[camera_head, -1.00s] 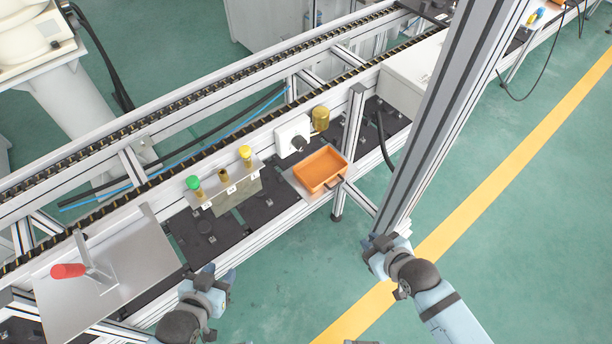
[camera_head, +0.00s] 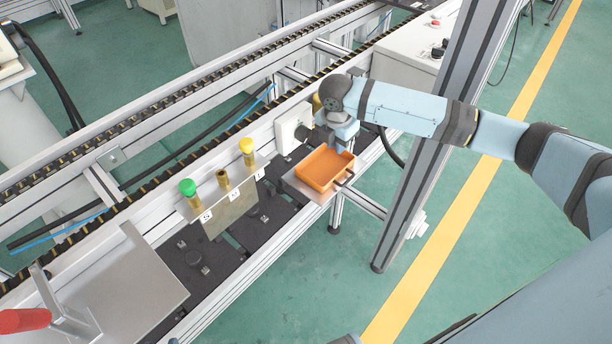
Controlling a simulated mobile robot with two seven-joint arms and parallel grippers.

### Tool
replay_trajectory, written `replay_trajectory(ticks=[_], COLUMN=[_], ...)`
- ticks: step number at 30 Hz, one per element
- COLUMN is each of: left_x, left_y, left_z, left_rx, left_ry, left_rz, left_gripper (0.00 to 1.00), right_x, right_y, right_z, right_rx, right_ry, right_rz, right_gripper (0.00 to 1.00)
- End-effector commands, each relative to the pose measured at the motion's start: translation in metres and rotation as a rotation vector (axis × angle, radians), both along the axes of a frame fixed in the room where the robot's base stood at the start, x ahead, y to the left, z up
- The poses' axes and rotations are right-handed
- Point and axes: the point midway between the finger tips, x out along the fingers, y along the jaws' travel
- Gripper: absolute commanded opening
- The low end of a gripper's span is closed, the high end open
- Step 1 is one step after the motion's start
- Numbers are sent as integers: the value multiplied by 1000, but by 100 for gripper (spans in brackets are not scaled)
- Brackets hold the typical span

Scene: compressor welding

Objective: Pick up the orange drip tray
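The orange drip tray (camera_head: 318,170) is a shallow, open rectangular box. It sits on a grey metal plate with a small dark handle at its right side, at the edge of the line frame. My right arm reaches in from the right, and my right gripper (camera_head: 338,138) points down over the tray's far edge. The gripper hides part of that edge. I cannot tell whether its fingers are open or shut, or whether they touch the tray. My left gripper is out of view.
A bracket with green (camera_head: 187,187) and yellow (camera_head: 247,146) capped posts stands left of the tray. A white box (camera_head: 291,125) is just behind it. An upright aluminium post (camera_head: 430,150) stands to the right. Open green floor lies in front.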

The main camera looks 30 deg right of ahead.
Motion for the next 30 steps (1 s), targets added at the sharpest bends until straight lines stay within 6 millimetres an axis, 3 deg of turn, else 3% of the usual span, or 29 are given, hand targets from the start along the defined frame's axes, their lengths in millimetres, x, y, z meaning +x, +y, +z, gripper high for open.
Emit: replay_trajectory(ticks=[4, 15, 23, 30], left_x=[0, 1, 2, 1], left_y=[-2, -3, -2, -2], left_z=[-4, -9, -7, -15], left_rx=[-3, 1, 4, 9], left_ry=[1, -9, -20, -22], left_rz=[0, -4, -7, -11], left_gripper=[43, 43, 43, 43], right_x=[1, 5, 5, 5], right_y=[-8, -16, -19, -25], right_z=[-9, -74, -90, -124], right_rx=[-15, -14, -12, -12], right_ry=[15, 12, 11, 11], right_rz=[8, 8, 7, 7], right_gripper=[16, 16, 16, 16])
